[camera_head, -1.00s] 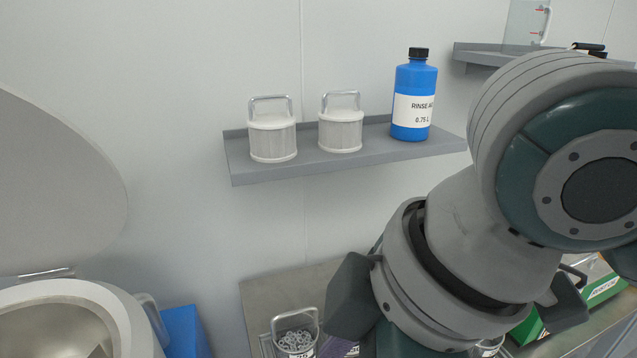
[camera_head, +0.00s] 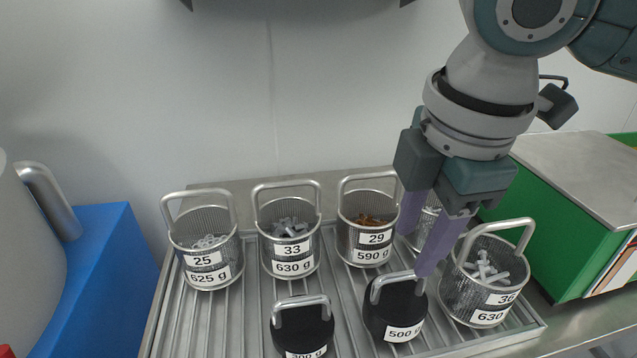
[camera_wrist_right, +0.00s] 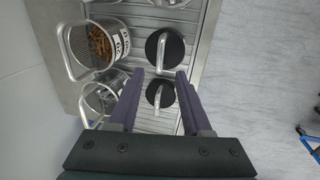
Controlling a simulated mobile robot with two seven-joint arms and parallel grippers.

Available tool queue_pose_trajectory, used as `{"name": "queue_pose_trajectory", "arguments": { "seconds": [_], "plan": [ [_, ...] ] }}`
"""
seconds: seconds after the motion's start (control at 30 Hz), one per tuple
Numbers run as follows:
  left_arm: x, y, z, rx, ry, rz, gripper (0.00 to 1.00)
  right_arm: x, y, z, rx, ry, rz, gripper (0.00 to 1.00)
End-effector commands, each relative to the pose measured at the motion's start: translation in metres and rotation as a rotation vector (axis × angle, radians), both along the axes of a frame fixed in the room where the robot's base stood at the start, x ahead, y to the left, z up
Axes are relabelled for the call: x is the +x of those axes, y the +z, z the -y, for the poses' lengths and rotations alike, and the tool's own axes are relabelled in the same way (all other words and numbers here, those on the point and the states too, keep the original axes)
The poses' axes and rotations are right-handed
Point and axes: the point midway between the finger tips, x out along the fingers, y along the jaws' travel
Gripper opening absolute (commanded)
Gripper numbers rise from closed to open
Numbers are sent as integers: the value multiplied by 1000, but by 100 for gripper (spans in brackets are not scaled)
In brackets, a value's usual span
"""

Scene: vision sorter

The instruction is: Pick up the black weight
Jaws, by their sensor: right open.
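Two black weights with grey loop handles stand at the front of the grey ribbed tray (camera_head: 180,325). One black weight (camera_head: 390,318) is labelled 500 g. The other black weight (camera_head: 303,330), labelled 300 g, is to its left and cut by the lower edge. My right gripper (camera_head: 418,245) is open and empty, its purple fingers just above and behind the 500 g weight. In the right wrist view, one black weight (camera_wrist_right: 160,94) shows between the open fingers (camera_wrist_right: 160,72) and the other black weight (camera_wrist_right: 165,48) beyond their tips. My left gripper is out of view.
Wire baskets labelled 25 (camera_head: 205,245), 33 (camera_head: 288,240) and 29 (camera_head: 366,225) stand behind the weights. Another basket (camera_head: 425,215) is partly hidden by my gripper; basket 36 (camera_head: 485,280) is at right. A blue box (camera_head: 105,265) and green box (camera_head: 570,240) flank the tray.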

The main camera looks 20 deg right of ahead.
Motion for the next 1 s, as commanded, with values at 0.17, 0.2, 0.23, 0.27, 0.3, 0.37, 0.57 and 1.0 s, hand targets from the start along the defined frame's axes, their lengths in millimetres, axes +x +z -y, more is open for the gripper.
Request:
{"name": "queue_pose_trajectory", "arguments": {
  "seconds": [0.17, 0.2, 0.23, 0.27, 0.3, 0.37, 0.57, 1.0],
  "plan": [
    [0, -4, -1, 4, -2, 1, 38, 3, -17, -1, 1, 1, 0, 49],
    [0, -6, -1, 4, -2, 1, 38, 4, -23, -1, 0, 0, -1, 49],
    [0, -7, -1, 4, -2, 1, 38, 5, -28, -1, 0, 1, -1, 49],
    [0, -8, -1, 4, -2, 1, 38, 6, -33, -2, -1, 0, -1, 49],
    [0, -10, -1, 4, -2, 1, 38, 7, -40, -3, 0, 0, -2, 49],
    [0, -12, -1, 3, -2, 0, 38, 9, -49, -2, -1, -1, -1, 49],
    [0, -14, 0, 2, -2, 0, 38, 12, -62, -1, -1, 1, 2, 49],
    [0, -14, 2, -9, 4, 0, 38, 12, -61, -1, -1, 1, 3, 20]
  ]
}}
